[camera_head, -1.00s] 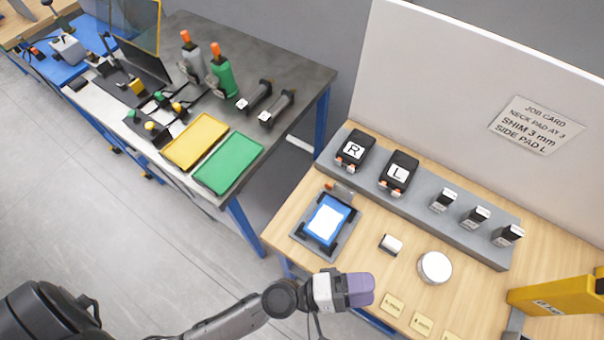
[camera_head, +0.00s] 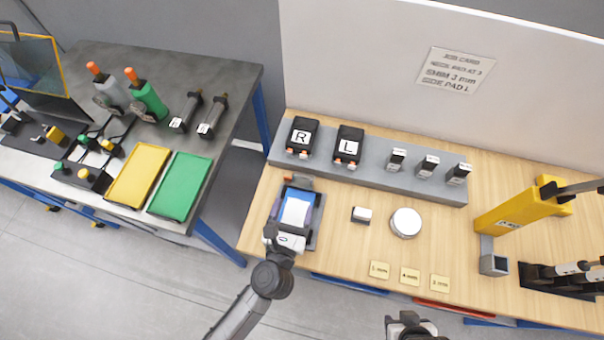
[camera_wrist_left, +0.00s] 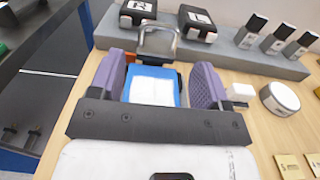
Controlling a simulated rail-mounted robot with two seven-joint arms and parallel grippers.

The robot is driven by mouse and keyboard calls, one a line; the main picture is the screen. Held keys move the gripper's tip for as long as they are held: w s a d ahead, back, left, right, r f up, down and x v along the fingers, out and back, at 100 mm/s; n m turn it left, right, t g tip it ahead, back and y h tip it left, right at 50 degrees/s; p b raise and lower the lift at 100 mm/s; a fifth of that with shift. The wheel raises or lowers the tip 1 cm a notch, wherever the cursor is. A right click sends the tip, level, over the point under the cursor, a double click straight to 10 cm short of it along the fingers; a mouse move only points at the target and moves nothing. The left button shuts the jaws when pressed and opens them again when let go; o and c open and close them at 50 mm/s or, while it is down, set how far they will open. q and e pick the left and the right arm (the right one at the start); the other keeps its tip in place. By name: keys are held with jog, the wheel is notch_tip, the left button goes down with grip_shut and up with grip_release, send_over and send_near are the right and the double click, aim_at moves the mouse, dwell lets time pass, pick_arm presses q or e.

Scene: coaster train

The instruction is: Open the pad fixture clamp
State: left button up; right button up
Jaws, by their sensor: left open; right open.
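The pad fixture (camera_head: 316,240) is a grey plate on the wooden bench, holding a blue pad with a white top (camera_head: 295,212). Its clamp (camera_head: 300,182) is at the far edge; in the left wrist view the clamp (camera_wrist_left: 158,38) shows a raised metal loop. My left gripper (camera_head: 296,204) is over the fixture, open, with purple fingers either side of the pad in the left wrist view (camera_wrist_left: 158,78). The clamp is beyond the fingertips; I cannot tell whether they touch the pad. My right gripper (camera_head: 410,325) is at the bottom edge, open, partly cut off.
A grey shelf (camera_head: 380,180) behind the fixture carries black pads marked R (camera_head: 302,137) and L (camera_head: 348,146) and several small blocks. A white block (camera_head: 362,214) and a round white tin (camera_head: 405,222) stand to the right. A yellow tool (camera_head: 520,210) is further right.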

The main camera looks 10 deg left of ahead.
aim_at(302, 176)
pick_arm(q)
jog(key=w, duration=0.9)
jog(key=shift+w+d, duration=0.3)
jog(key=shift+d, duration=0.05)
jog(key=shift+c, duration=0.2)
